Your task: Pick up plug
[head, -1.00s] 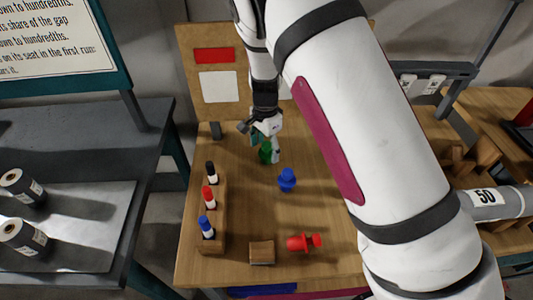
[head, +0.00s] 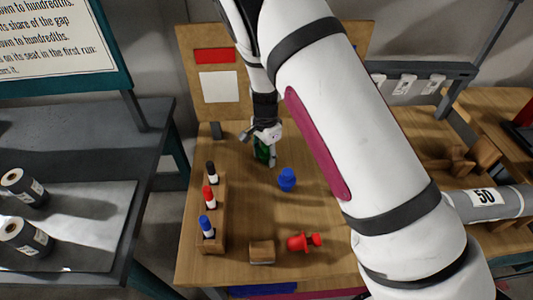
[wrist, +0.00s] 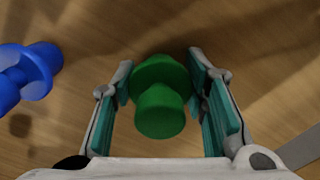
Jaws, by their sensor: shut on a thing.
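A green plug (head: 262,153) is at the back middle of the wooden table, upright under my arm. In the wrist view the green plug (wrist: 160,108) sits between the teal pads of my gripper (wrist: 163,72), which is shut on it. In the head view my gripper (head: 266,147) hides part of it. I cannot tell whether it is clear of the table. A blue plug (head: 287,180) stands just in front and to the right; it also shows at the left of the wrist view (wrist: 28,72). A red plug (head: 304,242) lies on its side near the front.
A wooden rack (head: 211,240) with black, red and blue markers stands at the table's left. A wooden block (head: 262,252) lies near the front. An upright board (head: 215,90) stands at the back. The table's middle left is clear.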

